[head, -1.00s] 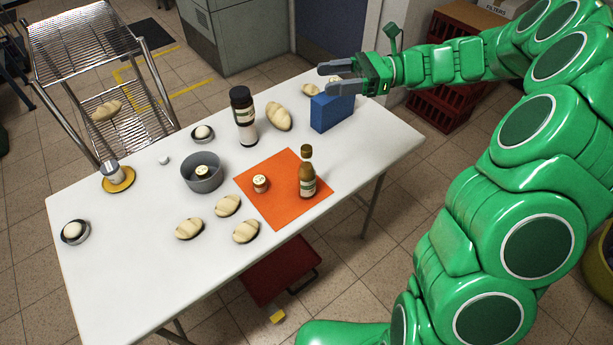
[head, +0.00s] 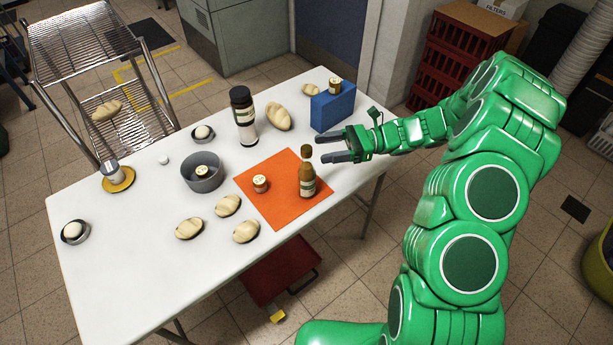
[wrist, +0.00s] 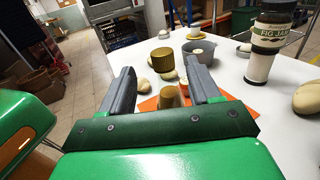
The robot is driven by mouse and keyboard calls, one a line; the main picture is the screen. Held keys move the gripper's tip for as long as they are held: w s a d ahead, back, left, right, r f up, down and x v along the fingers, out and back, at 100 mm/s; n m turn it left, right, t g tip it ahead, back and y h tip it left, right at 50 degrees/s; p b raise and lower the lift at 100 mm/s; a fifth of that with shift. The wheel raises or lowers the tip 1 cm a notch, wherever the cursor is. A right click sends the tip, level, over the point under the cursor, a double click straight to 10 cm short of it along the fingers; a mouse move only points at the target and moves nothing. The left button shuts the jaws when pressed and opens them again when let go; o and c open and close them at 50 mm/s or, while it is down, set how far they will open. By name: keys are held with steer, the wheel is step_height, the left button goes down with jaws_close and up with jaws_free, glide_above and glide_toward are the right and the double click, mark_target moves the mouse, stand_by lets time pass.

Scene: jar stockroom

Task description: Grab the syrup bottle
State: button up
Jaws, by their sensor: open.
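The syrup bottle (head: 307,178), amber with a brown cap and a pale label, stands upright on the orange mat (head: 272,208). My gripper (head: 322,146) is open and empty. In the head view its fingertips are just above and right of the bottle's cap, pointing left. In the wrist view the bottle's gold-brown cap (wrist: 163,60) shows between the open fingers (wrist: 160,68), apart from both. The lower bottle is hidden there behind the gripper's body.
A small jar (head: 260,184) stands left of the bottle on the mat. A tall dark-lidded jar (head: 243,117), a grey bowl (head: 202,178) and several bread rolls (head: 228,206) are farther left.

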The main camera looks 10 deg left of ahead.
mark_target(302, 152)
steer(key=shift+f+x, duration=0.15)
steer(key=shift+x, duration=1.75)
steer(key=shift+f+x, duration=0.15)
steer(key=shift+x, duration=1.8)
steer(key=shift+w, duration=0.2)
jaws_close()
